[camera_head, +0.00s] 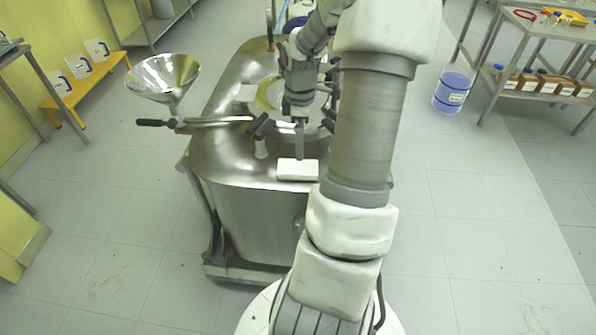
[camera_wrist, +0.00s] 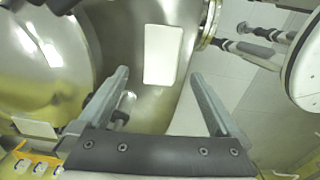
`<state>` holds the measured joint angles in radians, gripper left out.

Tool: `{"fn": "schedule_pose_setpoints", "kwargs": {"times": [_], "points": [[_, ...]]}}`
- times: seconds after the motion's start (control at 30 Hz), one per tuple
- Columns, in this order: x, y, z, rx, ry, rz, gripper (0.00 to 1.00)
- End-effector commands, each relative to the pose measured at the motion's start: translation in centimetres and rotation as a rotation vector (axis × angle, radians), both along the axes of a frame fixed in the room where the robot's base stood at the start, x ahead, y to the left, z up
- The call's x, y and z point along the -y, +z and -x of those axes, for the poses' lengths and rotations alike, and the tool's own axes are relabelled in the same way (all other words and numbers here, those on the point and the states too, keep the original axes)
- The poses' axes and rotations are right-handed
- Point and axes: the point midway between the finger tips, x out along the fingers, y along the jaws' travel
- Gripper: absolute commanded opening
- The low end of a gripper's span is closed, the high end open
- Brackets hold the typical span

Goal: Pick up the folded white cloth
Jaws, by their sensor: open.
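The folded white cloth (camera_head: 297,169) is a flat white rectangle lying on the near edge of the steel vessel's top (camera_head: 225,150). In the wrist view the cloth (camera_wrist: 162,55) lies ahead of the fingertips, near the vessel's rim. My gripper (camera_head: 299,153) points down just behind the cloth in the head view. In the wrist view my gripper (camera_wrist: 160,74) is open, its two fingers apart with nothing between them. Whether the fingertips are at the cloth's height is hard to tell.
A steel funnel (camera_head: 162,78) and a horizontal handle (camera_head: 152,122) stand at the vessel's left. Fittings rise around its opening. The tiled floor in front is clear.

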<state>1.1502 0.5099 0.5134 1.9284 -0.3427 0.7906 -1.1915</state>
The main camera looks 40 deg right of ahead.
Motion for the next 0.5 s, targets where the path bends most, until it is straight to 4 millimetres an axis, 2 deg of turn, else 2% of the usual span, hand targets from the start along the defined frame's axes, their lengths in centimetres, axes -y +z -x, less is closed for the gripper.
{"fn": "schedule_pose_setpoints", "kwargs": {"times": [0.03,0.2,0.5], "points": [[-0.1,-1.4,0.0,-0.003,0.001,-0.003,1.0],[-0.1,-3.7,0.0,-0.001,0.0,-0.001,1.0],[-0.3,-5.5,-0.1,-0.001,0.001,-0.001,1.0]]}}
